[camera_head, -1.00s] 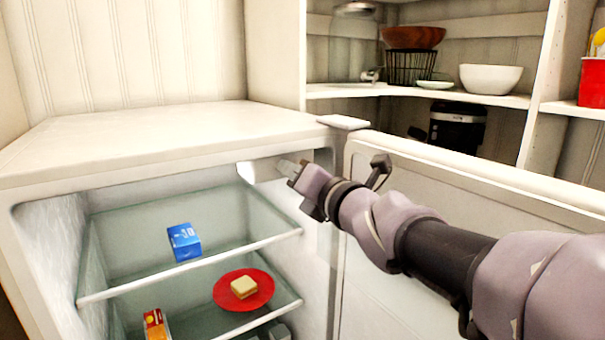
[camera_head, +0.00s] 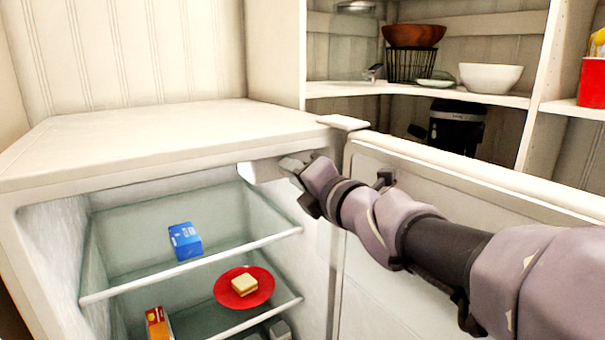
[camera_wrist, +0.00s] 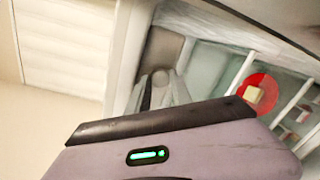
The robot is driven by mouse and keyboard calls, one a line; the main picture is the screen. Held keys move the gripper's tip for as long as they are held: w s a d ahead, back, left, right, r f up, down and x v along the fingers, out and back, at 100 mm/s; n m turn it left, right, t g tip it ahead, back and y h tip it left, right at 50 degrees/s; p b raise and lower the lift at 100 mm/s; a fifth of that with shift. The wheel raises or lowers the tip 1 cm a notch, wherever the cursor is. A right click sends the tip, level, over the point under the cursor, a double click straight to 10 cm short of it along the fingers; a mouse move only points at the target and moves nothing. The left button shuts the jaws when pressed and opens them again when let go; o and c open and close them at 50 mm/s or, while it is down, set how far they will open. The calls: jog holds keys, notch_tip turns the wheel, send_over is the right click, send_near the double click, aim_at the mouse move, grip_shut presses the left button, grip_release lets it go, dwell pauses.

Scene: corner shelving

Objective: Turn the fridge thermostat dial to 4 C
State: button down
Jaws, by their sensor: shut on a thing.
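The open fridge (camera_head: 150,145) fills the left of the head view. A pale thermostat housing (camera_head: 258,172) hangs under its top at the inner right. My gripper (camera_head: 288,165) reaches in from the right, its fingertips at the right side of this housing. In the wrist view my gripper (camera_wrist: 162,90) is shut on the dial. The fingers hide most of the dial. Its marks and setting cannot be read.
A glass shelf holds a blue box (camera_head: 185,241). Below are a red plate (camera_head: 262,292) with a sandwich and an orange box (camera_head: 157,324). The open fridge door (camera_head: 480,178) stands right, behind my arm. Corner shelves (camera_head: 440,95) hold bowls.

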jog(key=c, duration=1.1)
grip_release()
jog(key=shift+c, duration=0.2)
